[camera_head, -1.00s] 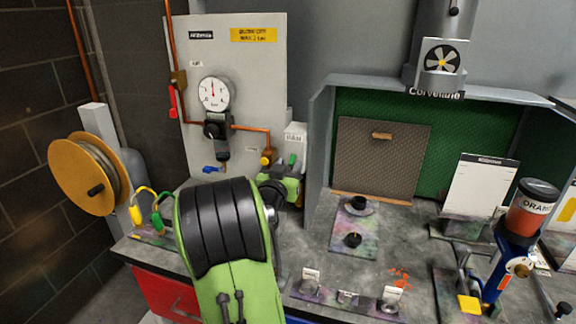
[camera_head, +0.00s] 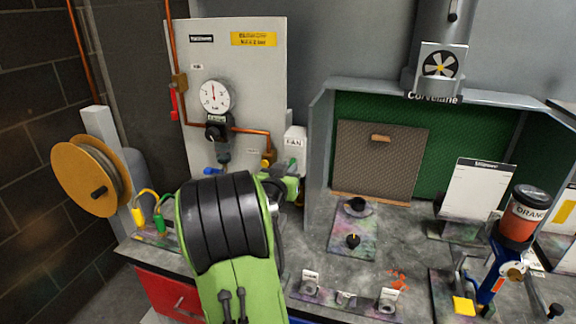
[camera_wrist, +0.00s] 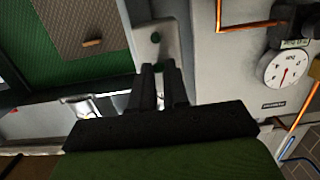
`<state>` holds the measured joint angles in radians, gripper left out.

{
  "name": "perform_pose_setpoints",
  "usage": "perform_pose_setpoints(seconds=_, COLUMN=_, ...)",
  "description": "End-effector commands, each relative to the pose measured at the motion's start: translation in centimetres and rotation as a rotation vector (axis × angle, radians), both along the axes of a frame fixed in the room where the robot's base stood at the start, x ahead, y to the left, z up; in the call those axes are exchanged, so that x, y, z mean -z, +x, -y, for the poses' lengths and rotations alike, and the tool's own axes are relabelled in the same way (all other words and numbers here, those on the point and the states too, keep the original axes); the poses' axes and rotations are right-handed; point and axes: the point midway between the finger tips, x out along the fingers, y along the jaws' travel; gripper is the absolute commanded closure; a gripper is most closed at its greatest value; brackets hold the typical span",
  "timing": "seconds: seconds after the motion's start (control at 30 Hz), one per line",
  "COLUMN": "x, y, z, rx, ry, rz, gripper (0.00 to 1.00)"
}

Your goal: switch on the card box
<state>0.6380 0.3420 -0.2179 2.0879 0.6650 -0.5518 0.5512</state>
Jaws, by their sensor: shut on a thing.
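The card box is a small white box labelled FAN (camera_head: 295,138), at the right edge of the grey panel in the head view. The white box also fills the upper middle of the wrist view (camera_wrist: 170,25), with a small green spot on its face. My gripper (camera_wrist: 160,72) is up against the lower part of the box. In the head view my arm hides most of the gripper.
A gauge (camera_head: 215,97) and copper pipes are on the grey panel (camera_head: 240,75) to the left. The spray booth (camera_head: 318,150) stands close on the right. A hose reel (camera_head: 88,178) is far left. Jars and tools crowd the bench at right.

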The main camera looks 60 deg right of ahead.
Motion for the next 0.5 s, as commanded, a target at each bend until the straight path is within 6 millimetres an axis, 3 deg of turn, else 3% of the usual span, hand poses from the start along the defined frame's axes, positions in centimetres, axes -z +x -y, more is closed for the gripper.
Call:
perform_pose_setpoints(seconds=0.03, x=-1.0, y=0.0, z=0.0, rx=0.000, ry=0.037, rz=-0.005, gripper=1.00)
perform_pose_setpoints(seconds=0.5, x=-3.5, y=0.1, z=0.4, rx=0.000, ry=0.459, rz=-0.074, gripper=1.00)
